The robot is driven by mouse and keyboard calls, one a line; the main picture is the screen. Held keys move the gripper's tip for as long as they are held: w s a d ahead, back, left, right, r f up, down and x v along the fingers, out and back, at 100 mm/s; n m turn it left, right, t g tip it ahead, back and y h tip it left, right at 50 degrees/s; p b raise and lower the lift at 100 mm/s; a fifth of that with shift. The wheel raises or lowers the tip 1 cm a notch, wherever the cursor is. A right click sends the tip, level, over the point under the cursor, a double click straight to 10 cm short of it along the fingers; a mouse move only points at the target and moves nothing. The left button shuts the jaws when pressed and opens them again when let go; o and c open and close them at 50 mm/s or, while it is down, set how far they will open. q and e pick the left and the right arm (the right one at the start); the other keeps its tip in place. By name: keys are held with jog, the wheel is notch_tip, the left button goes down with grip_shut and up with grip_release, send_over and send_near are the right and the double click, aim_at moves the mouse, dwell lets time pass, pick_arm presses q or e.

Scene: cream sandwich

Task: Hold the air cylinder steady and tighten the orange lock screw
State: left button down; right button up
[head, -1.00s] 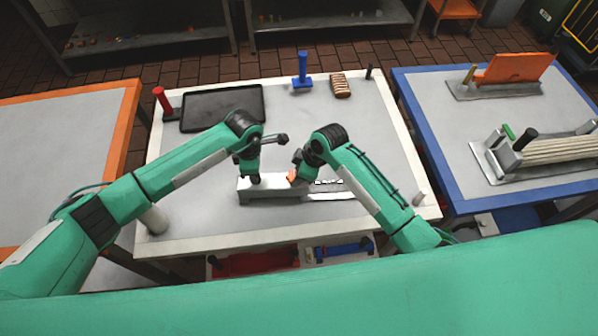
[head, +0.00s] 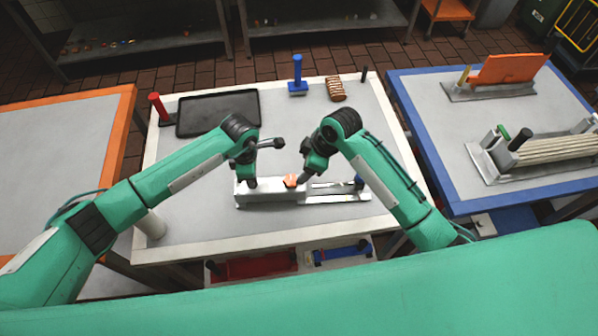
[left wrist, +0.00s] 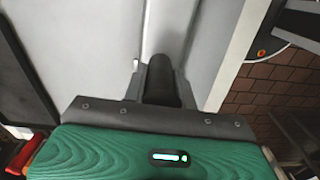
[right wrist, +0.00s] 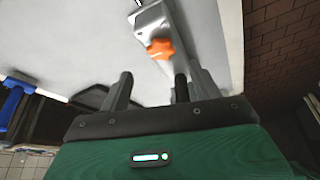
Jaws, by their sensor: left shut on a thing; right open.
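The air cylinder (head: 271,196), a long silver-grey unit, lies near the front middle of the white-edged table. Its orange lock screw (head: 291,180) sits on top near the middle and shows as a star-shaped knob in the right wrist view (right wrist: 160,48). My left gripper (head: 249,183) is shut on a dark upright part at the cylinder's left end. That dark part (left wrist: 163,80) stands between the fingers in the left wrist view. My right gripper (head: 304,179) is open and empty just right of the screw. In the right wrist view the screw is beyond the open fingers (right wrist: 153,84), apart from them.
A black tray (head: 218,112), a red-handled tool (head: 155,104), a blue stand (head: 298,78) and a brown ribbed block (head: 336,90) are at the back. A pale cylinder (head: 151,225) stands front left. The table's middle behind the air cylinder is clear.

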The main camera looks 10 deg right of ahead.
jog(key=shift+v, duration=2.25)
pick_arm(q)
jog(key=c, duration=0.9)
grip_release()
jog(key=shift+c, duration=0.2)
pick_arm(e)
jog(key=shift+f, duration=0.1)
pick_arm(q)
jog(key=shift+r+p, duration=2.2)
jog(key=shift+r, duration=2.3)
pick_arm(e)
notch_tip(320, 180, up, 4)
jog(key=shift+r, duration=0.2)
pick_arm(q)
jog(key=shift+o, duration=0.2)
jog(key=o, duration=0.5)
